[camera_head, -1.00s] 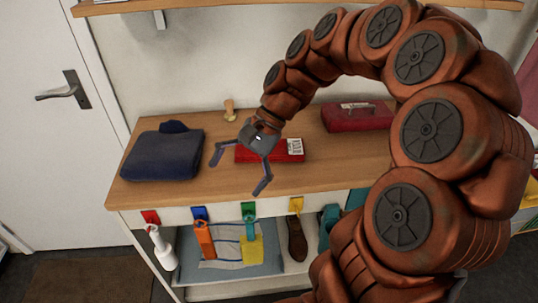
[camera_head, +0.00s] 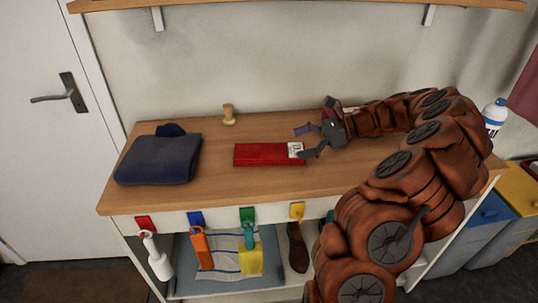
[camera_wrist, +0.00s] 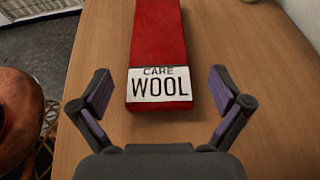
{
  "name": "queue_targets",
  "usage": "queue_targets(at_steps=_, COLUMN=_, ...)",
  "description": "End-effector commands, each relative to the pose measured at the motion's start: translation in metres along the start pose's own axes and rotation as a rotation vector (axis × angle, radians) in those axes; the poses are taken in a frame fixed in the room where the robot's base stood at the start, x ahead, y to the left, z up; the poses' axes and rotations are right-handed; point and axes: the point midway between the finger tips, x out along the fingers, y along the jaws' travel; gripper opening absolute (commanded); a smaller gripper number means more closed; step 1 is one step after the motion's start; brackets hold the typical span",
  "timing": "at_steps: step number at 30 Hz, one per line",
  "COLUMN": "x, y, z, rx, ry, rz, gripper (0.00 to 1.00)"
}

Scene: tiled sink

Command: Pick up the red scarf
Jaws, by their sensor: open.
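The red scarf (camera_head: 265,155) lies folded flat on the wooden counter, with a white label at its right end. In the wrist view the scarf (camera_wrist: 160,35) runs away from me, and its label reads "CARE WOOL". My gripper (camera_head: 306,142) is open and empty, low over the counter at the scarf's right, label end. In the wrist view the fingers of my gripper (camera_wrist: 162,100) stand on either side of the label end, with a gap on both sides. I cannot tell how high the fingertips are above the counter.
A folded navy cloth (camera_head: 158,160) lies at the counter's left. A small wooden object (camera_head: 228,115) stands behind the scarf. A red case, mostly hidden by my arm, is at the back right. Coloured tags and hanging items line the front edge.

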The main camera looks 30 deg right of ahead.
Motion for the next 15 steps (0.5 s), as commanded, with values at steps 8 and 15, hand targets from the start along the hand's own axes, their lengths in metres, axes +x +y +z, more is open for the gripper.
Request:
queue_targets(at_steps=8, x=0.021, y=0.001, z=0.001, rx=-0.002, ry=0.001, rz=0.002, gripper=1.0)
queue_targets(at_steps=15, x=0.048, y=0.003, z=0.003, rx=-0.002, ry=0.0, rz=0.006, gripper=1.0)
